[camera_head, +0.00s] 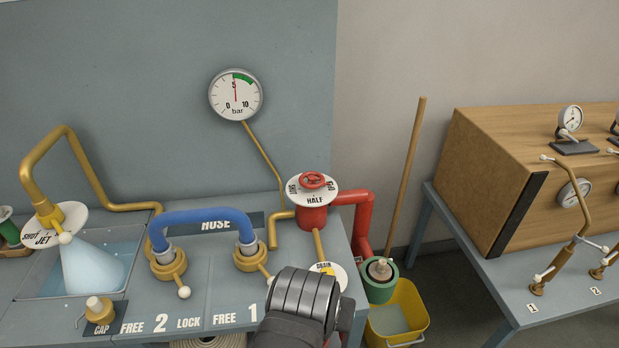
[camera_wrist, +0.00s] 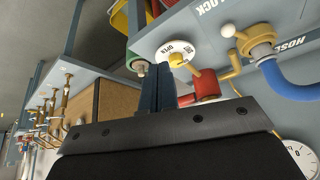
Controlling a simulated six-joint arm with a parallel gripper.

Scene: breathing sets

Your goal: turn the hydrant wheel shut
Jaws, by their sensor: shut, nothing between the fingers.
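The red hydrant wheel (camera_head: 315,181) sits on top of a red hydrant body (camera_head: 312,217), over a round white plate (camera_head: 314,197) marked HALF at its front, with other words at the sides. In the head view only my dark wrist shows, low and in front of the hydrant; the fingertips are hidden.
A blue hose (camera_head: 203,216) joins two brass couplings left of the hydrant. A pale blue cone (camera_head: 90,269) spreads below the jet nozzle. The gauge (camera_head: 236,95) needle points near 5. A drain plate (camera_head: 327,269) is beside my wrist. A yellow bucket (camera_head: 400,317) stands right.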

